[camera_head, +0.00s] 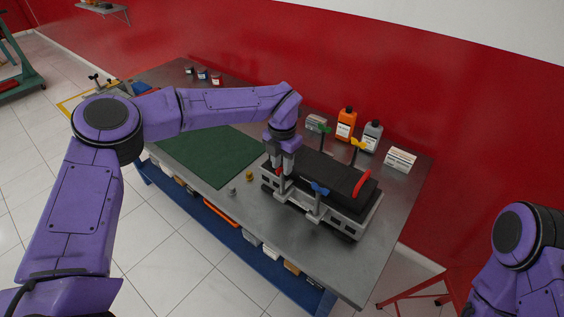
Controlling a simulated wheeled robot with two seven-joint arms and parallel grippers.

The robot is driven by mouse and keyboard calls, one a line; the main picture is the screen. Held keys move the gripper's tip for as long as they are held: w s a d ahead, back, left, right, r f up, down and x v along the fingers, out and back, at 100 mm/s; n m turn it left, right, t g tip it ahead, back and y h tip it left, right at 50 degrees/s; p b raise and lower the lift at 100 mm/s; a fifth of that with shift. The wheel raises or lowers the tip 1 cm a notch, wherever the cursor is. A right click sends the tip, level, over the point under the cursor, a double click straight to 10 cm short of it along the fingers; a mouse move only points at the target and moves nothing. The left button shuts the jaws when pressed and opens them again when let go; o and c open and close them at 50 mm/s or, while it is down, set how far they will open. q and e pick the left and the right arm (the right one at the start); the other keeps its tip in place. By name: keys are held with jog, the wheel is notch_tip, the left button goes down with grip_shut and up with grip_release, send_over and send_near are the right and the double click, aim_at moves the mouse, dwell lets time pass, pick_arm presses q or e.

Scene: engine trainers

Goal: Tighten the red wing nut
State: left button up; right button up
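The black and grey engine block (325,172) sits on the metal workbench. My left gripper (280,171) points down at the block's left end. A small red part, seemingly the red wing nut (279,176), shows at its fingertips and is mostly hidden by them. I cannot tell whether the fingers are closed on it. A blue wing nut (320,188) is at the front of the block, a yellow one (358,144) and a green one (324,128) behind. My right arm is at the lower right; its gripper is out of view.
A red curved handle (363,183) is on the block's right end. Orange (346,124) and grey (372,135) bottles and a white box (400,160) stand behind. A green mat (205,160) lies left. Two small pieces (249,176) lie before the block.

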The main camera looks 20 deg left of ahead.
pick_arm(q)
jog(key=shift+r, duration=0.25)
notch_tip(320, 180, up, 10)
jog(key=b, duration=0.3)
